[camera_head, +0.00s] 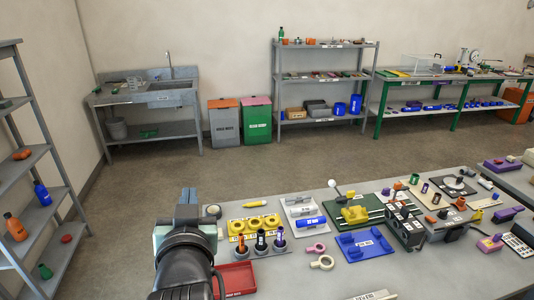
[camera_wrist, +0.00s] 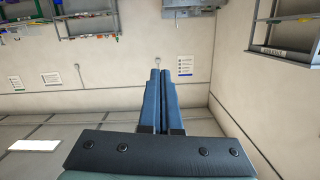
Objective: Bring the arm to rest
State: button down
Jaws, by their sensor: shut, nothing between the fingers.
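My gripper (camera_wrist: 160,73) is shut and empty in the wrist view, its two blue fingers side by side. The fingers are hard to make out there.
A red tray (camera_head: 234,280), a yellow holder (camera_head: 254,226) and a row of grey cups (camera_head: 261,246) lie close right of my arm. A blue fixture (camera_head: 364,245) and several tools fill the table further right. A shelf (camera_head: 30,165) stands at left. Floor between is clear.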

jog(key=s+d+r+t+h+b, duration=0.1)
jog(key=s+d+r+t, duration=0.25)
jog(key=r, duration=0.55)
jog(key=s+d+r+t+h+b, duration=0.1)
jog(key=s+d+r+t, duration=0.15)
jog(key=d+r, duration=0.45)
jog(key=s+d+r+t+h, duration=0.1)
jog(key=s+r+t, duration=0.1)
jog(key=s+r, duration=0.3)
jog(key=s+d+r+m+t+h+b, duration=0.1)
jog(key=s+d+r+t, duration=0.1)
jog(key=s+r, duration=0.3)
notch_tip(320, 180, up, 3)
jog(key=shift+d+f+t+b, duration=0.15)
jog(key=shift+d+t+b, duration=0.15)
jog(key=shift+t, duration=0.4)
